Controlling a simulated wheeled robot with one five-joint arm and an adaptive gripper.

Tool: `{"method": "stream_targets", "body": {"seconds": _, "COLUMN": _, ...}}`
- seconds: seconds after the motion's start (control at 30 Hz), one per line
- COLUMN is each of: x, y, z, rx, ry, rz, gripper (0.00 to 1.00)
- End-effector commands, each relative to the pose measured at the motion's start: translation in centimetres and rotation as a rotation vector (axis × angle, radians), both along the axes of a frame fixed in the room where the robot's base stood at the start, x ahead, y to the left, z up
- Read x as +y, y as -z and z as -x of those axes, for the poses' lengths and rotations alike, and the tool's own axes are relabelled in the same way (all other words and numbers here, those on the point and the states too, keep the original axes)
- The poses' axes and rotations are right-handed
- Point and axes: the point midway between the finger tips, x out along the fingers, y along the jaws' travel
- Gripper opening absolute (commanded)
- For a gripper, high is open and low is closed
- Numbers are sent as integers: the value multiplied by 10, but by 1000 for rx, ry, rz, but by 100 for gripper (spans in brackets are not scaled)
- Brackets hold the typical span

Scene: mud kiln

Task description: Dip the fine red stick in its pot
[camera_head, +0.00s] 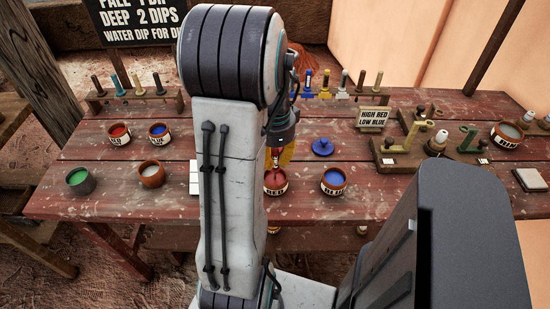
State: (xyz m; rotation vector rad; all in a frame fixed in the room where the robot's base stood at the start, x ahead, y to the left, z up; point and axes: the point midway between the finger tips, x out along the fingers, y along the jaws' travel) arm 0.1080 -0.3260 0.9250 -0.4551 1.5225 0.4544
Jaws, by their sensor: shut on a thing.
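My gripper (276,153) is beside my upper arm link, which hides part of it. It is shut on a thin stick (275,166), mostly hidden by my gripper and arm. The stick points down at the mouth of a brown pot (279,189) labelled RED at the table's front middle. Its lower end appears to be at the red paint; I cannot tell how deep. A second pot labelled RED (119,139) stands at the left of the table.
A blue-paint pot (334,188) stands close right of the front red pot. Another blue pot (160,138), a green pot (82,186) and a brown pot (152,181) stand left. A stick rack (135,103) is behind. Wooden stands and a sign (373,117) are right.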

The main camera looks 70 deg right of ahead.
Motion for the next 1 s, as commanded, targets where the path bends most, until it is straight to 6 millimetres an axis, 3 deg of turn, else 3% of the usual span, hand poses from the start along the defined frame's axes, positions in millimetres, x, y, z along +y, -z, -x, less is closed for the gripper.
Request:
{"method": "stream_targets", "body": {"seconds": 0.47, "x": 0, "y": -2, "z": 0, "rx": 0, "ry": 0, "rz": 0, "gripper": 0}}
{"method": "stream_targets", "body": {"seconds": 1.0, "x": 0, "y": -32, "z": 0, "rx": 0, "ry": 0, "rz": 1, "gripper": 0}}
